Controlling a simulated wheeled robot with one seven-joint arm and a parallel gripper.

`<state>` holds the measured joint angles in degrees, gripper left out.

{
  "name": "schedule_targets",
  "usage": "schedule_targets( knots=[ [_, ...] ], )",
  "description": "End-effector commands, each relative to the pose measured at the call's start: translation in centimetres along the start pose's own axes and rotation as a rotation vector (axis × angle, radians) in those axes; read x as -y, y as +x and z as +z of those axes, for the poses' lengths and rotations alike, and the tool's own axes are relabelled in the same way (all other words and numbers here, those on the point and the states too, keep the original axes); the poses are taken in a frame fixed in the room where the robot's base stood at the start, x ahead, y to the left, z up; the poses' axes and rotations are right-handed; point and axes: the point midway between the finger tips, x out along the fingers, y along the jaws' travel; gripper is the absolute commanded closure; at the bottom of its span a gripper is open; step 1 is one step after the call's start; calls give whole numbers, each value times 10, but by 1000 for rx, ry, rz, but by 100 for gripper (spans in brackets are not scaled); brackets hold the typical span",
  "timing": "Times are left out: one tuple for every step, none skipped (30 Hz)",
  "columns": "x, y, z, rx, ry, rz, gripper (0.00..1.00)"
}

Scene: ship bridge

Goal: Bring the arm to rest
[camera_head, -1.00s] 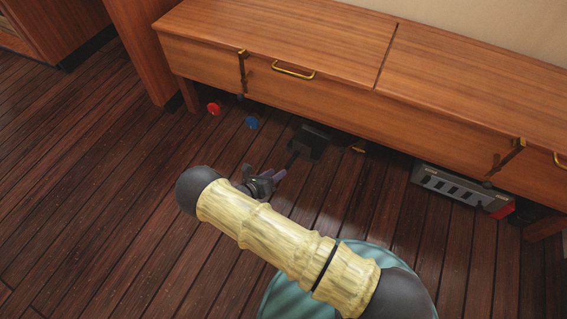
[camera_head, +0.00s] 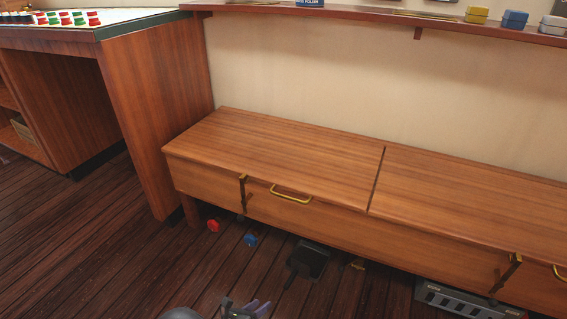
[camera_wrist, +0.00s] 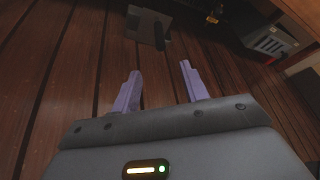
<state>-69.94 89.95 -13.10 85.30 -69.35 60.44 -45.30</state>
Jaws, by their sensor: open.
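My gripper (camera_wrist: 159,88) shows in the wrist view with its two purple fingers apart and nothing between them. It points over the dark plank floor toward a dark flat object with a handle-like bar (camera_wrist: 150,27). In the head view my gripper (camera_head: 246,308) is at the bottom edge, low over the floor in front of the wooden bench. Most of my arm is out of that view.
The wooden bench (camera_head: 270,160) has a brass handle. Beneath it are a red object (camera_head: 213,226), a blue object (camera_head: 250,240), the dark object (camera_head: 308,260) and a grey slotted box (camera_head: 455,302). A shelf (camera_head: 370,17) runs above. Floor at left is clear.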

Motion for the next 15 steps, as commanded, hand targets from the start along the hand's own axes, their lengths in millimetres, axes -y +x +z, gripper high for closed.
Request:
schedule_targets(
  knots=[
    [1,0,1,-3,3,-1,56],
    [2,0,2,-7,8,-4,56],
    [6,1,6,-18,20,-9,56],
    [9,2,9,-30,33,-14,56],
    [14,3,13,-47,50,-22,56],
    [22,5,19,-77,81,-36,56],
    [29,6,25,-102,108,-49,56],
    [38,8,31,-132,143,-64,56],
    [50,10,40,-177,191,-86,56],
    [60,12,47,-213,233,-105,56],
    [72,13,54,-250,277,-126,56],
    [86,15,62,-301,337,-152,56],
    [97,16,69,-336,382,-172,56],
    [108,16,75,-373,429,-193,56],
    [122,17,83,-419,490,-221,56]
  ],
)
